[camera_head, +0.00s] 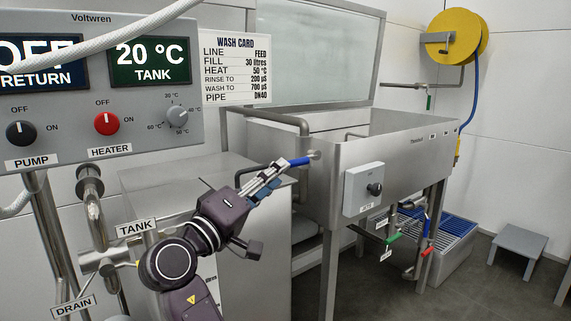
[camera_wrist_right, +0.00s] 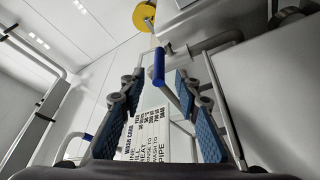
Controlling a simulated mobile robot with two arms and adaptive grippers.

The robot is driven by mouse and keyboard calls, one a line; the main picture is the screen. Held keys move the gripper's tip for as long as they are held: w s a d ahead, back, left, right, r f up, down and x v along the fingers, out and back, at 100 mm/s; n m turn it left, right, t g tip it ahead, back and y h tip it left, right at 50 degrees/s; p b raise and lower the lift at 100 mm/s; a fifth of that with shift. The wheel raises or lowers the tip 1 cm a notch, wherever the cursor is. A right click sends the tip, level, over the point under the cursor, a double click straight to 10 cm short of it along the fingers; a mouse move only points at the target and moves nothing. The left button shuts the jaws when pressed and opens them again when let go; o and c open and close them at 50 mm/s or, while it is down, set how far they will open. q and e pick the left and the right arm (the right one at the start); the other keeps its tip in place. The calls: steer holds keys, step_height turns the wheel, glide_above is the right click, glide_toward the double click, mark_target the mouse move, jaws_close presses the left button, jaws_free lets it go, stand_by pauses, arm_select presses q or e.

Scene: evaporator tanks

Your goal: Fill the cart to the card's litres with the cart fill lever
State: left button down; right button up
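The wash card (camera_head: 236,70) on the wall reads fill 30 litres. A blue-handled lever (camera_head: 300,161) sticks out at the near left corner of the steel basin; I see no label on it, so I cannot tell for sure that it is the cart fill lever. My right gripper (camera_head: 273,176) is just left of this lever, fingers pointing at it. In the right wrist view the gripper (camera_wrist_right: 158,90) is open and empty, with the blue handle (camera_wrist_right: 159,67) ahead between its fingertips, apparently not clasped. My left gripper is out of view. I see no litre reading.
A control panel (camera_head: 95,150) with pump and heater knobs stands at left; its displays read OFF and 20 °C. The steel basin (camera_head: 385,150) carries a knob box (camera_head: 365,190). Green (camera_head: 391,238) and red (camera_head: 427,251) handles sit beneath it. A stool (camera_head: 518,241) stands at right.

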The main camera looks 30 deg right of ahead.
mark_target(291, 163)
steer(key=b+x, duration=0.1)
steer(key=x, duration=0.5)
steer(key=shift+d, duration=0.2)
steer(key=shift+r, duration=0.1)
jaws_close()
